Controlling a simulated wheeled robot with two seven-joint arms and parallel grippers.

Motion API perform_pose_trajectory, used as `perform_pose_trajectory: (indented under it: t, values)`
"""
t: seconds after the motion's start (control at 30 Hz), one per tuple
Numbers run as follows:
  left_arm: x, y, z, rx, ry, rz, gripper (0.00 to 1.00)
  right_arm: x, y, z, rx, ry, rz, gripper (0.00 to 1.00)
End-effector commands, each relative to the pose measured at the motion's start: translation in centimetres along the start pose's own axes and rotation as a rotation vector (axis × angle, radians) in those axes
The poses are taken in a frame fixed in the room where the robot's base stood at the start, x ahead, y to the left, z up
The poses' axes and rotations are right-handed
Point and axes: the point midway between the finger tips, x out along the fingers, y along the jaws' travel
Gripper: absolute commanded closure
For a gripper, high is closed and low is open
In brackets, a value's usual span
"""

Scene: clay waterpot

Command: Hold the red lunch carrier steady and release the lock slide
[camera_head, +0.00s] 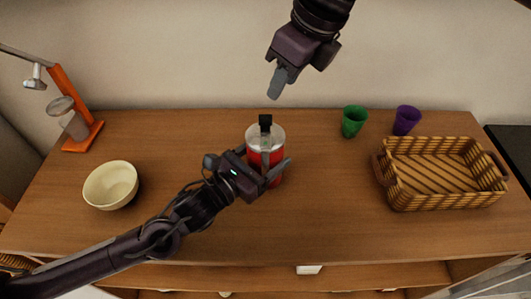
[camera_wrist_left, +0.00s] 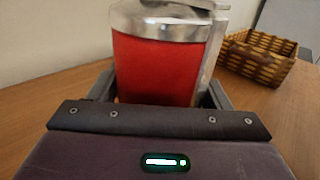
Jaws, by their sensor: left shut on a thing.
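The red lunch carrier (camera_head: 277,158) stands upright on the wooden table, with a silvery lid and a metal strip down its side. A black piece (camera_head: 265,120), perhaps part of the lock slide, sits at the strip's top. In the left wrist view the red body (camera_wrist_left: 160,65) stands between my left fingers. My left gripper (camera_head: 264,161) is shut on the carrier from the front, one finger on each side. My right gripper (camera_head: 278,84) hangs above and behind the carrier, clear of it. Its fingers overlap in the head view, so their opening cannot be told.
A wicker basket (camera_head: 398,196) stands at the right, with a green cup (camera_head: 354,121) and a purple cup (camera_head: 406,119) behind it. A cream bowl (camera_head: 110,185) and an orange stand (camera_head: 85,131) are at the left. The table between carrier and basket is clear.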

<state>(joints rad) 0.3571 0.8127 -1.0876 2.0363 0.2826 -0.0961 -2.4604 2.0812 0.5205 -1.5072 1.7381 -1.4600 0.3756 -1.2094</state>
Motion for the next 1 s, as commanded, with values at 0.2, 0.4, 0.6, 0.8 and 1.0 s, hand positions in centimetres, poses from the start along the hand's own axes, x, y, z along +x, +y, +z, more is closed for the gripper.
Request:
perform_pose_trajectory:
  t: [0.2, 0.4, 0.6, 0.8, 1.0]
  values:
    - [0.0, 0.0, 0.0, 0.000, 0.000, 0.000, 0.70, 0.3, 0.2, 0.2, 0.105, -0.006, 0.030, 0.94]
    - [0.0, 0.0, 0.0, 0.000, 0.000, 0.000, 0.70, 1.3, 1.1, 1.1, 0.479, -0.009, 0.135, 1.00]
    - [0.0, 0.0, 0.0, 0.000, 0.000, 0.000, 0.70, 2.1, 2.0, 2.3, 0.939, 0.036, 0.269, 1.00]
    - [0.0, 0.0, 0.0, 0.000, 0.000, 0.000, 0.70, 2.8, 2.7, 3.4, 1.395, 0.147, 0.396, 1.00]
    - [0.0, 0.0, 0.0, 0.000, -0.001, 0.000, 0.70, 4.4, 0.6, 3.9, 1.940, 0.467, 0.582, 1.00]
